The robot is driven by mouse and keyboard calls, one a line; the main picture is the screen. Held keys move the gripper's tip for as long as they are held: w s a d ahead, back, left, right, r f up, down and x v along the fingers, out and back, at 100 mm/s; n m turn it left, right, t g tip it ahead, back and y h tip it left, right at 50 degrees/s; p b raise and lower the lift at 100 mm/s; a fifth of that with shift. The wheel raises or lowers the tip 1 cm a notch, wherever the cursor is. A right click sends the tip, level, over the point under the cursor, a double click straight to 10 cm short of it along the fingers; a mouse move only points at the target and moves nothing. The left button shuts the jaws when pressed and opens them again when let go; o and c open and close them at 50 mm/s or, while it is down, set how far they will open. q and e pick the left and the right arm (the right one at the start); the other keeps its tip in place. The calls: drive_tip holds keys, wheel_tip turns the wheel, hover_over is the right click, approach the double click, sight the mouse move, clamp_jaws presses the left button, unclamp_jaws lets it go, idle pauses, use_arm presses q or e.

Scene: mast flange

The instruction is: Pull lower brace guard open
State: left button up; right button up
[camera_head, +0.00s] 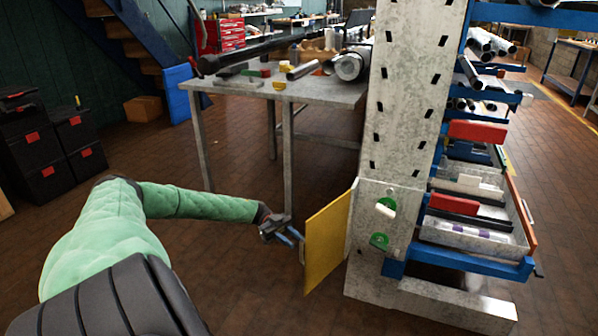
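The lower brace guard is a yellow panel (328,243) at the foot of the grey perforated mast (407,95). It stands out from the mast at an angle, with its right edge by the mast face. A small pale handle (301,251) shows at its left edge. My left gripper (294,237) is just left of the panel, close to the handle. Its two bluish fingers look apart with nothing visible between them. Whether a finger touches the handle is too small to tell. My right gripper is not in view.
Green parts (379,240) sit on the mast face right of the guard. A metal workbench (330,97) with pipes and tools stands behind. A blue rack (470,258) with trays is at the right. Black cases (48,150) stand at the left. Floor is clear around the guard's left side.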

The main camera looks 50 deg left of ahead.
use_arm(q)
drive_tip(key=shift+s+a, duration=0.1)
drive_tip(key=shift+a, duration=1.65)
